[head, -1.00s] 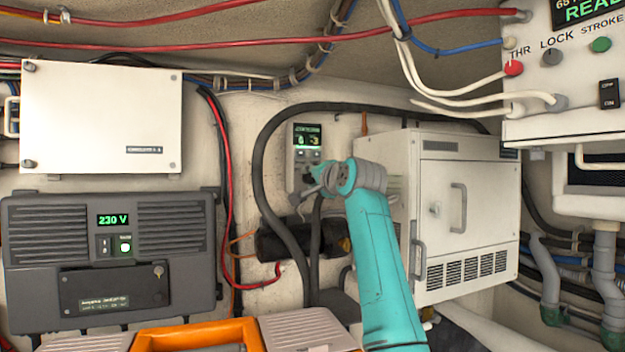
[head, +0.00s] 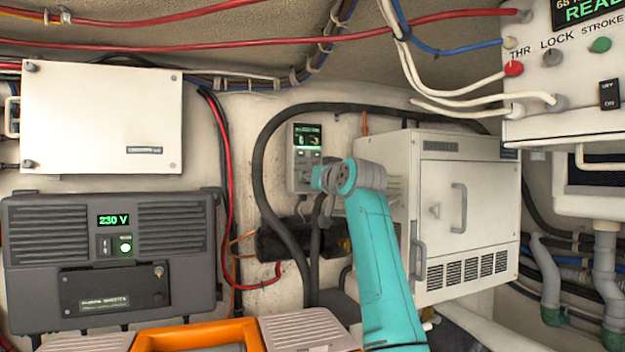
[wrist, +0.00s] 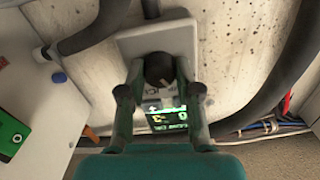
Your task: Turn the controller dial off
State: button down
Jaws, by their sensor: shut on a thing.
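The controller is a light grey wall box (head: 304,158) with a green-lit display, left of the white cabinet in the head view. In the wrist view its grey plate (wrist: 185,42) shows, with the lit display below the dial. The black round dial (wrist: 158,68) with a pale pointer mark sits between the fingertips. My gripper (wrist: 159,72) is shut on the dial, one finger on each side. In the head view my gripper (head: 322,182) is at the controller's lower part and hides the dial. The dial's exact setting cannot be read.
A white cabinet (head: 440,215) stands close right of my arm. A thick black hose (head: 258,165) loops around the controller. A dark inverter (head: 110,255) and white box (head: 100,118) are on the left. A switch panel (head: 570,80) hangs at upper right.

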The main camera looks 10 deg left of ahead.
jog(key=shift+f+n, duration=0.1)
jog(key=shift+n, duration=3.5)
jog(key=c, duration=0.8)
grip_release()
jog(key=v, duration=1.2)
